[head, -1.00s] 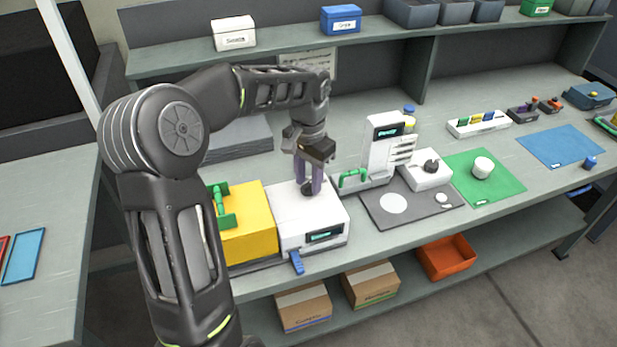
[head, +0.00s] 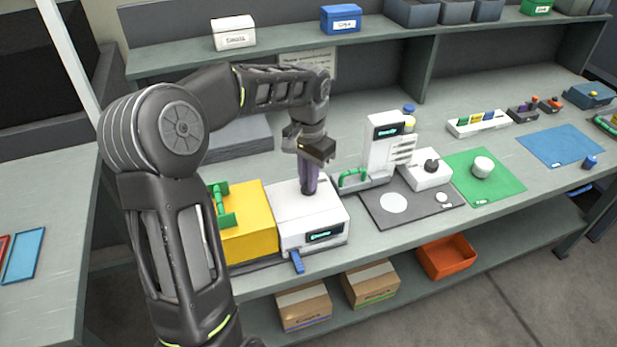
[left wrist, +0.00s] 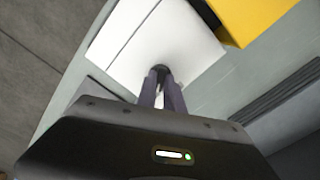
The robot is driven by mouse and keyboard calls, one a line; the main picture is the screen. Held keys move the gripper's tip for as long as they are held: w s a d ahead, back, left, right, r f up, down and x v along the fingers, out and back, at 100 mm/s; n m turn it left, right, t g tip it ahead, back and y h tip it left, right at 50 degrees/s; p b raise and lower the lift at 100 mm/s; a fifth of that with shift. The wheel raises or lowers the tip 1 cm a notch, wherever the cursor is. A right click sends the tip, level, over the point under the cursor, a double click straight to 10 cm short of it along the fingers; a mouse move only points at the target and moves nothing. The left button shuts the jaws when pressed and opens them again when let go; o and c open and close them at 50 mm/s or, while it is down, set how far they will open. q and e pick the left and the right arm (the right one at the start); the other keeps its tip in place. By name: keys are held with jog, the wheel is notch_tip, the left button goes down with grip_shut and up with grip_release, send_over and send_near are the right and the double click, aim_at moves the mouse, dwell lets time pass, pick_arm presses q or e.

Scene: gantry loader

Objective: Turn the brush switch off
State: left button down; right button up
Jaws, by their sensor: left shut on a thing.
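A white box-shaped unit (head: 300,227) with a small lit display (head: 325,234) stands on the bench, beside a yellow block. My left gripper (head: 309,190) points down at the top of this unit. Its two purple-grey fingers are closed together on a small dark knob there, which they mostly hide in the head view. In the left wrist view the fingertips (left wrist: 162,82) meet around the dark knob (left wrist: 161,70) on the white top (left wrist: 150,38). I cannot read a label naming the brush switch. My right gripper is not in view.
The yellow block (head: 249,235) with a green handle (head: 221,204) is close on the left. A white dispenser-like tower (head: 382,150) and a white box with a black knob (head: 431,166) stand to the right. A blue lever (head: 297,261) sticks out in front.

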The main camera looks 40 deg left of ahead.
pick_arm(q)
jog(key=shift+n, duration=0.3)
jog(key=shift+n+b, duration=0.5)
jog(key=shift+n, duration=0.4)
jog(key=n, duration=0.3)
jog(key=shift+b, duration=0.4)
jog(key=n, duration=0.6)
jog(key=shift+n+b, duration=0.3)
jog(key=c, duration=1.5)
grip_release()
jog(key=shift+o, duration=0.2)
jog(key=shift+r, duration=0.1)
